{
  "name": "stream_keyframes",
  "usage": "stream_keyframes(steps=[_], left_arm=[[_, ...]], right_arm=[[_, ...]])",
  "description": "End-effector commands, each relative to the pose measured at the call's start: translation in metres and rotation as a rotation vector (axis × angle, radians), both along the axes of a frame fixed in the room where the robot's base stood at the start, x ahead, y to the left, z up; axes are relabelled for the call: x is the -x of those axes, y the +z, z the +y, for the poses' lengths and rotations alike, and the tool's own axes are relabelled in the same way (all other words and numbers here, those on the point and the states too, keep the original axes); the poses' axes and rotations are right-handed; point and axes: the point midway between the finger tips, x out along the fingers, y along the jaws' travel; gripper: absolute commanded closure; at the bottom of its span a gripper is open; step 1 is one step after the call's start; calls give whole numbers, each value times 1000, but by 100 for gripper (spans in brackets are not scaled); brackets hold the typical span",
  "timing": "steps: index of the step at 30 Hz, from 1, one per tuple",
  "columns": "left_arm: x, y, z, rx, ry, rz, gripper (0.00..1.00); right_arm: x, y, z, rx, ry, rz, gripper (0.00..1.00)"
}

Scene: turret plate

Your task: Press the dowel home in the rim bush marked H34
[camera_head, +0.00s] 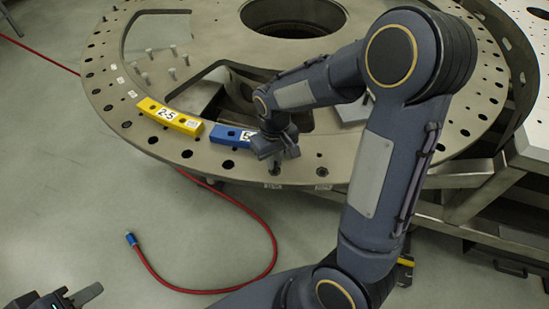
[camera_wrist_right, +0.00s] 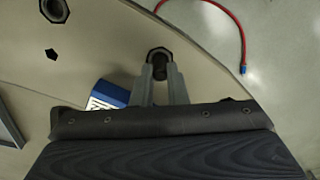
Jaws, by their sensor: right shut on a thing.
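My right gripper (camera_head: 275,168) reaches down over the near rim of the round turret plate (camera_head: 215,160), just right of the blue block. In the right wrist view its two fingers (camera_wrist_right: 160,85) are shut on a small dark piece between their tips, likely the dowel. The tips are at a dark-ringed rim bush (camera_wrist_right: 160,55); how deep the dowel sits in it is hidden. A small white label (camera_head: 273,186) is on the rim edge below the gripper; I cannot read H34. My left gripper (camera_head: 80,297) is at the bottom left, partly cut off, away from the plate.
A yellow block (camera_head: 169,116) marked 2-5 and a blue block (camera_head: 231,136) lie on the rim. Several upright pins (camera_head: 147,78) stand further back. A red hose (camera_head: 272,240) with a blue end lies on the floor. Another bush (camera_head: 322,172) is to the right.

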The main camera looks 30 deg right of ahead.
Motion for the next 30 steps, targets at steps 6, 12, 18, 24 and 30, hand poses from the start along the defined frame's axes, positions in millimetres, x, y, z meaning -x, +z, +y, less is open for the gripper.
stream_keyframes(steps=[6,12,18,24,30], left_arm=[[0,0,0,0,0,0,64],[0,-1,0,0,0,0,64],[0,-3,0,0,0,0,64],[0,-4,0,0,0,0,64],[0,-5,0,0,0,0,64]], right_arm=[[0,0,0,0,0,0,100],[0,-2,0,0,0,0,100],[0,-3,0,0,0,1,100],[0,-5,0,0,0,1,100],[0,-7,0,0,0,2,100]])
